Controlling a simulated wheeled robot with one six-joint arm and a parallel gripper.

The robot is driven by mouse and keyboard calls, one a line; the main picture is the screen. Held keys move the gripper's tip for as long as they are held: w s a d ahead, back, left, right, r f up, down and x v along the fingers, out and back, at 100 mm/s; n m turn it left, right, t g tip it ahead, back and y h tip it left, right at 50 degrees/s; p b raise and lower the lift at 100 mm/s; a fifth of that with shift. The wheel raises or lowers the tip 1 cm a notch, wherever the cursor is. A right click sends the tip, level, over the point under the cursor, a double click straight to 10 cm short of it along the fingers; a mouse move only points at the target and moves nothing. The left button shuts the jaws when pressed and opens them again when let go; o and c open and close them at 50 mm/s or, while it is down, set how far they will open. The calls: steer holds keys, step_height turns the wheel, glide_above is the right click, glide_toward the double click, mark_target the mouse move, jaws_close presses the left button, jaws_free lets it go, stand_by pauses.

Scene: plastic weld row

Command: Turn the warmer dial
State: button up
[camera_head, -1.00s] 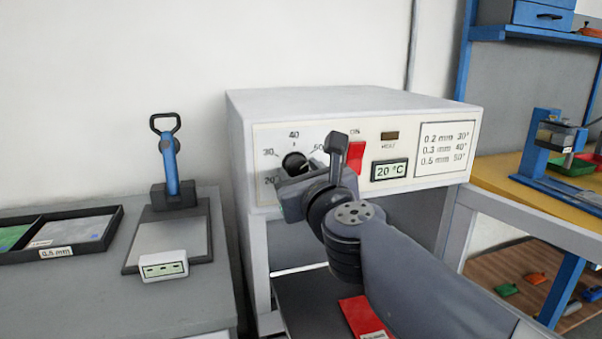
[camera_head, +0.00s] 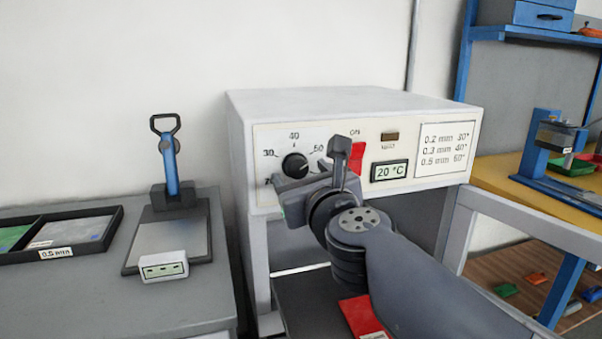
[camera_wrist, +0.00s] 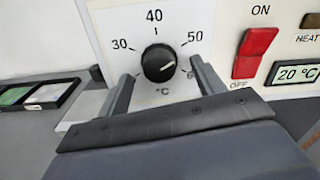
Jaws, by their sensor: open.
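The warmer dial (camera_head: 295,165) is a round black knob with a white mark on the warmer's pale front panel, within a scale of numbers in °C. In the wrist view the dial (camera_wrist: 158,62) shows fully, its mark on the right side, pointing roughly right, between the 50 and the lower end of the scale. My gripper (camera_head: 302,175) is open in front of the panel, just below the dial. In the wrist view its fingers (camera_wrist: 161,74) stand left and right of the dial, apart from it. The display (camera_head: 389,170) reads 20 °C.
A red ON/OFF switch (camera_wrist: 256,50) is right of the dial, partly behind my arm in the head view. A chart (camera_head: 447,149) lists thicknesses and temperatures. Left, a grey bench holds a blue-handled tool (camera_head: 170,165) and a black tray (camera_head: 22,254).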

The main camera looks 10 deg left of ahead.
steer(key=p+v, duration=0.2)
steer(key=v, duration=0.7)
steer(key=shift+s+d+p, duration=0.25)
steer(key=shift+s+p, duration=0.05)
steer(key=b+x, duration=0.3)
steer(key=x, duration=0.8)
steer(key=shift+s, duration=0.1)
steer(key=shift+s, duration=0.1)
